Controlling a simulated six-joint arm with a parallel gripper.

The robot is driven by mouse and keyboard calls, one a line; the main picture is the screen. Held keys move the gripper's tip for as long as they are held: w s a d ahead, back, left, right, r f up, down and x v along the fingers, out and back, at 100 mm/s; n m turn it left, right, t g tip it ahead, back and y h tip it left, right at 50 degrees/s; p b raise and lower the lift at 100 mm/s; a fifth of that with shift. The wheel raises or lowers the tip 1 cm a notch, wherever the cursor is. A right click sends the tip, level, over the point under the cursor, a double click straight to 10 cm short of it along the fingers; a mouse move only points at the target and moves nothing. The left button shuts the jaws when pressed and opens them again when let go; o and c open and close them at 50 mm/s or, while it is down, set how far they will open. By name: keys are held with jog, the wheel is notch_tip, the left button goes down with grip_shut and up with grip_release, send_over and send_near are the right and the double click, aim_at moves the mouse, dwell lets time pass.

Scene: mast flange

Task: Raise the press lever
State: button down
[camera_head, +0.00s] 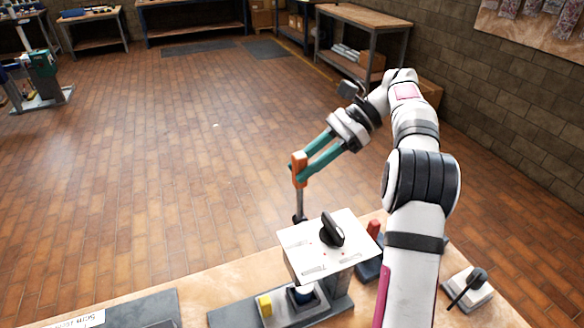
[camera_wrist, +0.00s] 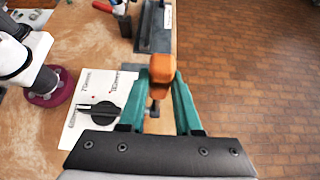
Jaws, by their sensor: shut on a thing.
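The press lever is a metal rod with an orange handle (camera_head: 300,169) that stands upright at the back of the press. My gripper (camera_head: 299,172) has teal fingers and is shut on the orange handle. The handle also shows in the wrist view (camera_wrist: 162,69) between the fingertips (camera_wrist: 163,80). The press has a white top plate (camera_head: 300,245) with a black knob (camera_head: 332,229) and small printed labels. Under the plate are a grey base (camera_head: 338,305) and a yellow block (camera_head: 265,305). The lever's lower pivot is partly hidden by the plate.
The press stands on a wooden bench (camera_head: 225,281). To its right are a red-handled item (camera_head: 374,228) and a small white box with a black lever (camera_head: 468,287). A dark mat (camera_head: 150,308) lies at the left. Open tiled floor is behind the bench.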

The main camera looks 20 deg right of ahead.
jog(key=shift+d+y, duration=0.5)
jog(key=shift+d, duration=0.1)
jog(key=shift+f, duration=0.1)
jog(key=c, duration=0.6)
grip_release()
